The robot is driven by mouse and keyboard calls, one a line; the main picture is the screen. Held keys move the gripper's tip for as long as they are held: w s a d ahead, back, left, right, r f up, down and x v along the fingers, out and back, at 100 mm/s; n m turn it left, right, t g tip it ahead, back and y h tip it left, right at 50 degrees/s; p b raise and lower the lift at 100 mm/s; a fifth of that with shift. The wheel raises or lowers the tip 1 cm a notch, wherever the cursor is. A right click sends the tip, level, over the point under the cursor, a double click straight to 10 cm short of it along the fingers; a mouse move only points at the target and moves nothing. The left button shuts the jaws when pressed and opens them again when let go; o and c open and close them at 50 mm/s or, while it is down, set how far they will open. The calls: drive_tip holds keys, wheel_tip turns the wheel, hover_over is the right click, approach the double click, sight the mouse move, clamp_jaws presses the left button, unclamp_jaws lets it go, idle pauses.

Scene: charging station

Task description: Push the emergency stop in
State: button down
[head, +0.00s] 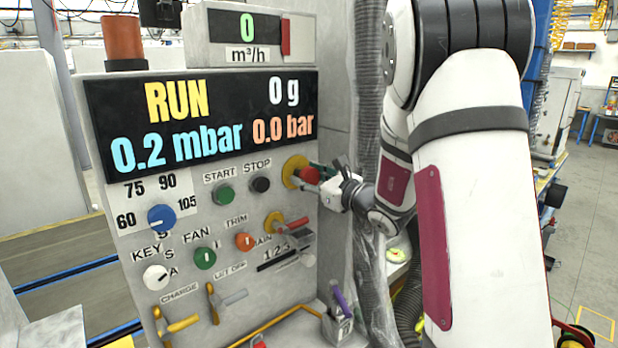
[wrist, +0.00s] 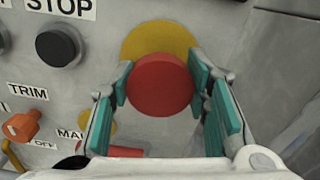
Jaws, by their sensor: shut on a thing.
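The emergency stop (head: 310,175) is a red mushroom button on a round yellow plate (head: 291,167), at the right side of the grey control panel (head: 235,222). In the wrist view, the red button (wrist: 160,84) faces me in the middle, with the yellow plate (wrist: 155,38) behind it. My gripper (head: 322,174) is at the button, its teal-padded fingers one on each side of the red head and closed on it. In the wrist view, both finger pads of my gripper (wrist: 162,88) lie along its rim. How deep the button sits cannot be told.
The black STOP button (head: 260,185) and green START button (head: 223,194) are left of it. The orange TRIM knob (head: 245,241) and a red-handled valve (head: 293,224) are below. Grey hoses (head: 368,110) hang right of the panel, close to my arm. The display (head: 205,115) reads RUN.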

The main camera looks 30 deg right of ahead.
drive_tip(key=shift+w+a+b, duration=0.2)
drive_tip(key=shift+w+b, duration=0.55)
drive_tip(key=shift+b, duration=0.25)
drive_tip(key=shift+r, duration=0.1)
drive_tip(key=c, duration=0.9)
unclamp_jaws()
drive_tip(key=shift+w, duration=0.1)
drive_tip(key=shift+o, duration=0.2)
drive_tip(key=s+d, duration=0.2)
drive_tip(key=s, duration=1)
drive_tip(key=shift+d, duration=0.15)
drive_tip(key=shift+w, duration=0.1)
